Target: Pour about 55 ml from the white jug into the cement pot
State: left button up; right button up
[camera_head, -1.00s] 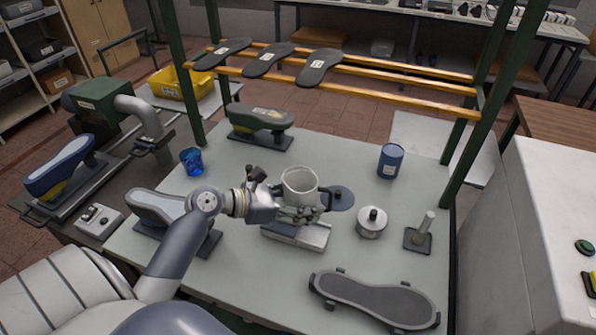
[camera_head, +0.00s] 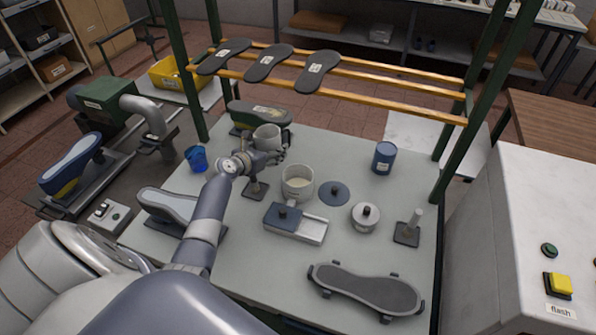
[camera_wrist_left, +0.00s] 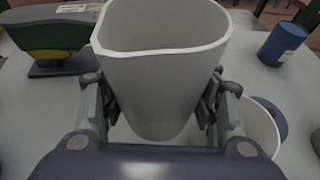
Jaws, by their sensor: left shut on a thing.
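The white jug (camera_head: 267,137) is held up near the back of the table, close to the shoe last there. My left gripper (camera_head: 272,156) is shut on it; the wrist view shows the jug (camera_wrist_left: 163,75) between both fingers (camera_wrist_left: 160,110). The jug looks about upright, and its contents cannot be seen. The cement pot (camera_head: 298,191), white and open with cream-coloured contents, stands in front and to the right of the jug, apart from it. Its rim (camera_wrist_left: 262,122) shows at the right in the wrist view, partly hidden by the gripper. My right gripper is not in view.
A dark blue lid (camera_head: 334,193) and a lidded metal pot (camera_head: 365,216) stand right of the cement pot. A tray (camera_head: 297,226) lies in front. A blue can (camera_head: 384,157), a blue cup (camera_head: 196,158) and shoe lasts (camera_head: 168,206) surround them. A rack (camera_head: 345,95) spans the back.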

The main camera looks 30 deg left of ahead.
pick_arm(q)
jog(key=shift+w+a, duration=0.1)
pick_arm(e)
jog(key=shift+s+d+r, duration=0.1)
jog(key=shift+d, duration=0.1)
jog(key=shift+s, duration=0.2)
